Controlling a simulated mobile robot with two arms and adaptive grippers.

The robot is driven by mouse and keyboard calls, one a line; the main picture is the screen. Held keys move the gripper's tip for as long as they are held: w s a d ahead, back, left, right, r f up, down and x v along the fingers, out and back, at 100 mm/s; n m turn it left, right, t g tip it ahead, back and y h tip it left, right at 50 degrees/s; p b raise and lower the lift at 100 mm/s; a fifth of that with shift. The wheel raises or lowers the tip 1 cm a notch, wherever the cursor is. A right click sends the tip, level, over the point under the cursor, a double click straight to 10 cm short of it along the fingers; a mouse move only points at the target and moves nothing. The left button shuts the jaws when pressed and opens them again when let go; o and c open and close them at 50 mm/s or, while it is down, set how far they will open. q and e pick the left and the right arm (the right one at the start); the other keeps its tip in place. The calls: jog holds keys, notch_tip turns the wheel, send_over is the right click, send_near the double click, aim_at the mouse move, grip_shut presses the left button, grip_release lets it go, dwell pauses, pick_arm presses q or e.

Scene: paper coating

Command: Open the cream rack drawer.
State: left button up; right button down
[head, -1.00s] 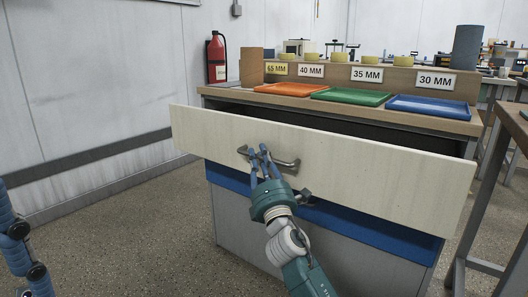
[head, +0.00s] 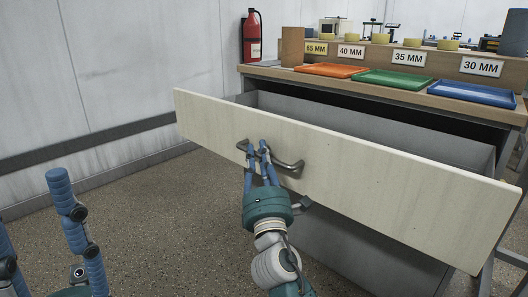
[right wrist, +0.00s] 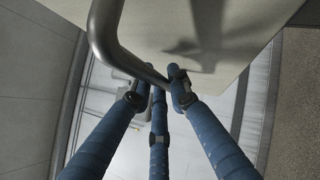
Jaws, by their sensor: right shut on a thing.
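The cream drawer (head: 370,185) of the rack is pulled well out, and its grey inner walls show behind the front panel. A curved metal handle (head: 289,166) is on the left part of the panel. My right gripper (head: 257,148) is shut on the handle. In the right wrist view the handle (right wrist: 105,35) runs between the blue fingers (right wrist: 155,85). My left gripper (head: 65,195) is at the lower left, away from the drawer; its blue fingers are partly cut off by the frame, with a gap between them.
On the rack top (head: 300,75) lie an orange tray (head: 331,70), a green tray (head: 394,79) and a blue tray (head: 471,93) below size labels. A red fire extinguisher (head: 252,36) hangs on the wall behind. The floor (head: 140,200) at left is clear.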

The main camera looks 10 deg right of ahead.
jog(key=shift+d+f, duration=0.1)
jog(key=c, duration=1.9)
grip_release()
jog(key=v, duration=1.2)
